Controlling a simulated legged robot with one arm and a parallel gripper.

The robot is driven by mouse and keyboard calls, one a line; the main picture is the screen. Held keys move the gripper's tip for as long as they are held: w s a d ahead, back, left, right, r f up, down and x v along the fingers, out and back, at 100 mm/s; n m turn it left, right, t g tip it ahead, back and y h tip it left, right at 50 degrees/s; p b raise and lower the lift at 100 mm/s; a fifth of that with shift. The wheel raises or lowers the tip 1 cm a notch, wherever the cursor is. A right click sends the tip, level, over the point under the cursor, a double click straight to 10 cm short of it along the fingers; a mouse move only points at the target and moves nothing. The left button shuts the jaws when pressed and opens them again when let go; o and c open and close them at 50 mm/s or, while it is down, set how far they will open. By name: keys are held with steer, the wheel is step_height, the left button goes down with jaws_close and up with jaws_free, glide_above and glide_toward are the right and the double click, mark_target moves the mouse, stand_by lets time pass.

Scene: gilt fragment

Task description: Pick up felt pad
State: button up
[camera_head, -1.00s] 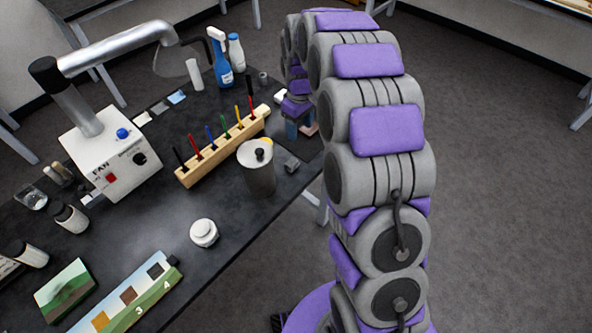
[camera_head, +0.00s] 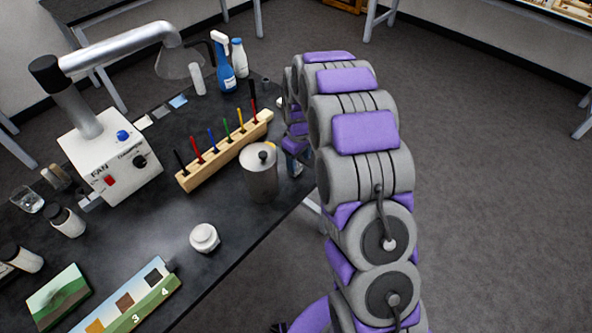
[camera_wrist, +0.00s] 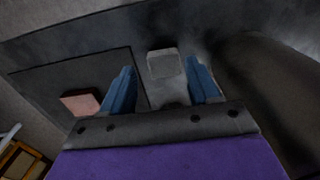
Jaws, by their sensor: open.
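A small grey block (camera_wrist: 165,67), which looks like the felt pad, lies on the dark table between my fingers in the wrist view. My gripper (camera_wrist: 163,72) is open, with one blue finger on each side of the block. Whether either finger touches it I cannot tell. In the head view my gripper (camera_head: 295,164) is low at the table's right edge, just right of the metal canister. The pad is hidden or too small to make out there.
The metal canister (camera_head: 260,175) stands close beside my gripper and shows as a dark curved body (camera_wrist: 270,85) in the wrist view. A pinkish block (camera_wrist: 80,102) lies left of my fingers on a dark mat (camera_wrist: 60,80). A wooden pen rack (camera_head: 225,150) stands behind the canister.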

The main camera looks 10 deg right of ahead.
mark_target(298, 169)
steer(key=f, duration=0.2)
steer(key=a+f+b, duration=0.1)
steer(key=f, duration=0.1)
steer(key=shift+f, duration=0.35)
steer(key=shift+d+f, duration=0.15)
steer(key=shift+d, duration=0.45)
steer(key=shift+a, duration=0.5)
steer(key=c, duration=0.8)
steer(key=shift+d, duration=0.1)
steer(key=shift+d+r, duration=0.1)
steer(key=shift+r, duration=0.1)
